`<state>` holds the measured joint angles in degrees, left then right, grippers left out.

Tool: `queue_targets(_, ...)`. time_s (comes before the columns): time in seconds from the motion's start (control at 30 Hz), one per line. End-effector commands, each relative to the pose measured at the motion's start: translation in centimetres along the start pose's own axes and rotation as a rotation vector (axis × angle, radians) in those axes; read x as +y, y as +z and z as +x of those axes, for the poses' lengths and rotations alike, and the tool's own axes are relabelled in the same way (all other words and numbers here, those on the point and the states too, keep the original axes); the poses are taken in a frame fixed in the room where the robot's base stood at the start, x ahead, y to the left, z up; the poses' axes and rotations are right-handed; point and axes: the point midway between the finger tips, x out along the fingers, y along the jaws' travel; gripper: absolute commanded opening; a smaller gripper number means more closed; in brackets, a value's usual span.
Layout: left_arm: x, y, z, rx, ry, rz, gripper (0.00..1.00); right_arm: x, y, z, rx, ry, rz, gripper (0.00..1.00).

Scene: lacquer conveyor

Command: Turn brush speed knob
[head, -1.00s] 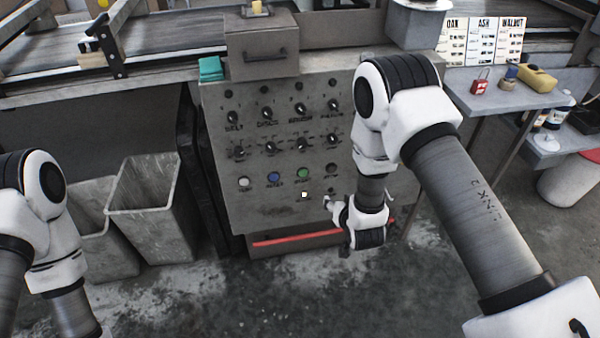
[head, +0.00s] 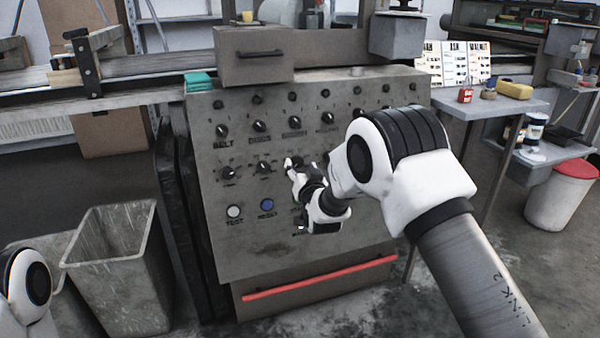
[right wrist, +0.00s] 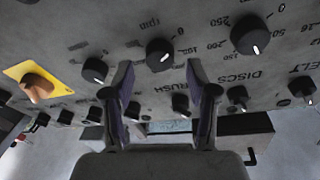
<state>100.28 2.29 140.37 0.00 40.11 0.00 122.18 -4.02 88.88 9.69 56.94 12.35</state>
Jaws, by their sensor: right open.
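The grey control panel (head: 330,235) carries rows of black knobs. In the right wrist view the panel appears upside down, with a partly covered BRUSH label and a black knob marked rpm (right wrist: 160,55) with a white pointer line. My right gripper (head: 292,163) is at the second knob row in the head view and hides the knob there. In the right wrist view my right gripper (right wrist: 160,75) is open and empty, its two fingers either side of that rpm knob; contact cannot be told. My left gripper is out of view.
The discs knob (right wrist: 250,35) sits close beside. A yellow plate with an orange knob (right wrist: 37,88) is at the left of the wrist view. A white button (head: 234,211) and blue button (head: 267,205) are lower. A red bar (head: 320,278) crosses below; a grey bin (head: 120,260) stands left.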

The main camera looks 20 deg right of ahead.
Motion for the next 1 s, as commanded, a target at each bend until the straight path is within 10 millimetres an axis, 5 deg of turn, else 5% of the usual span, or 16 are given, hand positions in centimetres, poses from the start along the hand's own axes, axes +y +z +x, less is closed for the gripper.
queue_targets(0.37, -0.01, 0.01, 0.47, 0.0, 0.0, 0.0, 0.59, 0.03, 0.04, 1.65, -0.002, 0.0, 0.0, 0.58)
queue_targets(0.53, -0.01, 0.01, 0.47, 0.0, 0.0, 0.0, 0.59, 0.03, 0.05, 1.64, -0.002, 0.0, 0.0, 0.0)
queue_targets(1.0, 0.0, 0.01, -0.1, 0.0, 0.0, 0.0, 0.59, -0.05, -0.09, 1.62, -0.005, 0.011, 0.05, 0.0)
